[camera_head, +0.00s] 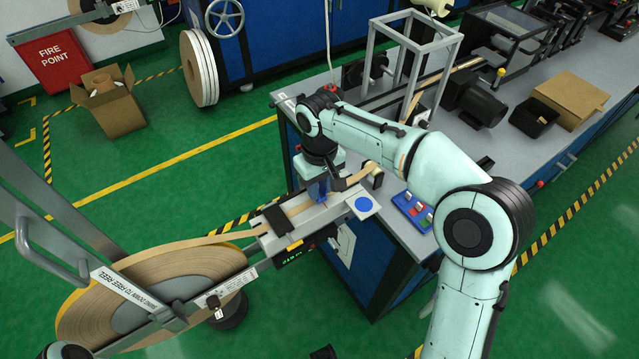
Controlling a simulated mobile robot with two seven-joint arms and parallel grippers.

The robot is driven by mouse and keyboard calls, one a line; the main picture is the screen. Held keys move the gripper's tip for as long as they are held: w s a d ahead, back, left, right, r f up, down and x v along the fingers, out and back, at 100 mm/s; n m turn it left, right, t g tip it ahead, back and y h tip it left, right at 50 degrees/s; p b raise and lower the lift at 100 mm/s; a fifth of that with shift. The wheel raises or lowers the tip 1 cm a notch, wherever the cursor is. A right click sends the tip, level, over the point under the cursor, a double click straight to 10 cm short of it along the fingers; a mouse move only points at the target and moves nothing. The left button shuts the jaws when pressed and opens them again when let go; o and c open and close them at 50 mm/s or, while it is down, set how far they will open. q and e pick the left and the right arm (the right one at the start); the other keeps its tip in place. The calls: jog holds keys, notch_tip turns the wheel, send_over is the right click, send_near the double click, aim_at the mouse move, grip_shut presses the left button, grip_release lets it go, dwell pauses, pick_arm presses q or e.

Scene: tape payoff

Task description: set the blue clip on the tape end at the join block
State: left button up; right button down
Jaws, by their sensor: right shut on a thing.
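My right gripper (322,186) points down over the grey join block (318,218). It is shut on the small blue clip (315,192), which is partly hidden by the gripper. The clip is at the tape on the block; I cannot tell whether it touches it. Tan tape (210,240) runs from the big reel (190,262) onto the block, under a black clamp (276,218). Another stretch of tan tape (362,174) curves beside the gripper on the right. My left gripper is not in view.
A blue tray (399,198) with coloured pieces lies on the bench right of the block. A white plate with a blue disc (363,205) sits at the block's right end. A grey frame (447,75) and a black motor (476,103) stand behind. Green floor lies left.

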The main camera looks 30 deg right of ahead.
jog(key=c, duration=0.8)
grip_release()
notch_tip(320, 180, up, 13)
jog(key=p, duration=0.3)
jog(key=shift+r, duration=0.2)
